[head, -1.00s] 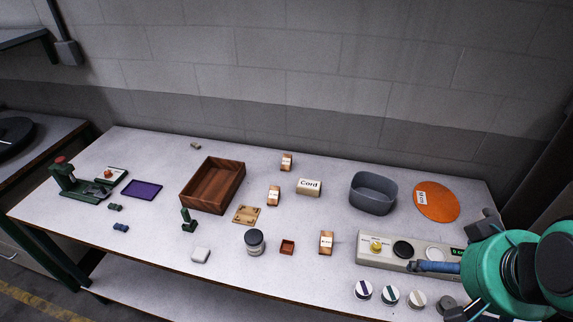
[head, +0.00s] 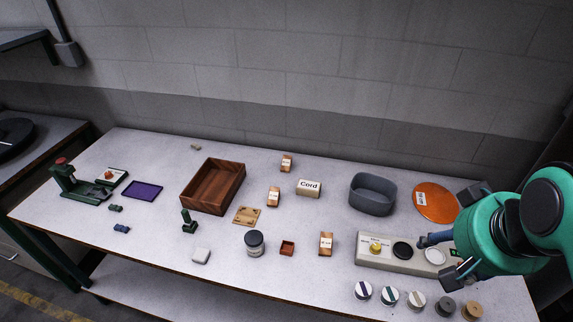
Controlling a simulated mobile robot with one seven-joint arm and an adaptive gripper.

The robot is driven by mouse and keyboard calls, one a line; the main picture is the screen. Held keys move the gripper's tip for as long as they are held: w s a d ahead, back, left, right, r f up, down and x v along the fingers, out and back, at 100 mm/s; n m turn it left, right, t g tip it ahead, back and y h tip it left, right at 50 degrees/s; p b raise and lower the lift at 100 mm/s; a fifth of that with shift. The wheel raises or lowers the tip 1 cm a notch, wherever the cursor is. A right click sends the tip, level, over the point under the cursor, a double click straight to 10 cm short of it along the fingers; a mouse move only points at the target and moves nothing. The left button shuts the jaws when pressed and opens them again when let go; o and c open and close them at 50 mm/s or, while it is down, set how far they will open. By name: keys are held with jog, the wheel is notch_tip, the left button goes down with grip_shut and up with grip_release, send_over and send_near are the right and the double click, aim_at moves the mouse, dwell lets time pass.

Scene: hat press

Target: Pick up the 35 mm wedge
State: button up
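My gripper (head: 434,260) is at the right, over the right end of the control panel and right of all three blocks. Its two dark fingers appear apart, with nothing seen between them. My arm hides part of the panel.
The panel (head: 374,260) has a yellow knob and round pads. Several round spools (head: 389,297) line the front edge. A grey bin (head: 372,208), orange disc (head: 434,200), Cord box (head: 308,188), wooden tray (head: 184,199) and dark-lidded jar (head: 254,246) stand around the blocks.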

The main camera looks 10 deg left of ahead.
jog(key=w+a+r+p, duration=0.1)
jog(key=w+a+r, duration=0.15)
jog(key=w, duration=0.65)
jog(key=w+a+r+p, duration=0.15)
jog(key=w+a, duration=0.25)
jog(key=w, duration=0.5)
jog(key=w+a+f+p, duration=0.25)
jog(key=w+a, duration=0.75)
jog(key=w, duration=0.5)
jog(key=w+a+f+p, duration=0.1)
jog(key=w+a+f, duration=0.4)
jog(key=a+f, duration=0.2)
jog(key=w+a+f+p, duration=0.1)
jog(key=w+a+f, duration=0.5)
jog(key=a, duration=0.4)
jog(key=w+a+f+g, duration=0.1)
jog(key=w+a+f, duration=0.4)
jog(key=a+f, duration=0.3)
jog(key=shift+w+a+f+p, duration=0.3)
jog(key=shift+a+p, duration=0.1)
jog(key=shift+a, duration=0.15)
jog(key=shift+f, duration=0.1)
jog(key=b, duration=0.1)
send_over(287, 170)
jog(key=shift+f, duration=3.85)
